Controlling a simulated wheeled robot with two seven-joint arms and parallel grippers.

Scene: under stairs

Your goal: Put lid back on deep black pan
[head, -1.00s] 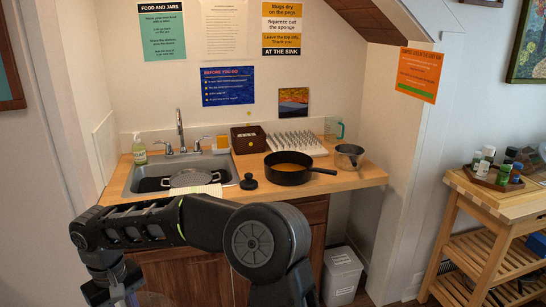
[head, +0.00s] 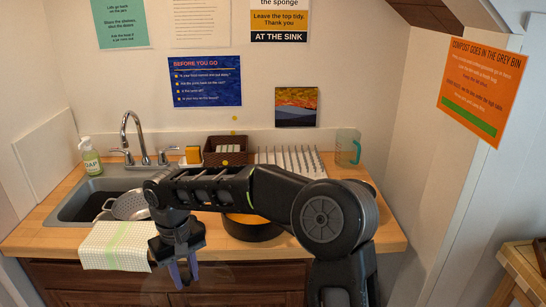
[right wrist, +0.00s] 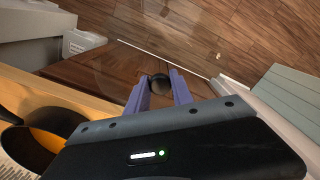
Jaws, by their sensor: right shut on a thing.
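The deep black pan (head: 253,231) stands on the wooden counter with orange contents inside. My right arm covers much of it in the head view; it also shows at the lower left of the right wrist view (right wrist: 12,138). My right gripper (head: 184,281) points down in front of the counter's edge, left of the pan and lower than its rim. In the right wrist view its purple fingers (right wrist: 158,90) are shut on the round black knob of the lid (right wrist: 160,83). The lid's clear glass is hard to make out. My left gripper is out of view.
The sink (head: 75,204) with a colander (head: 131,206) lies left of the pan. A drying rack (head: 290,160) and a clear jug (head: 347,147) stand behind the pan. A bin (right wrist: 82,43) is below.

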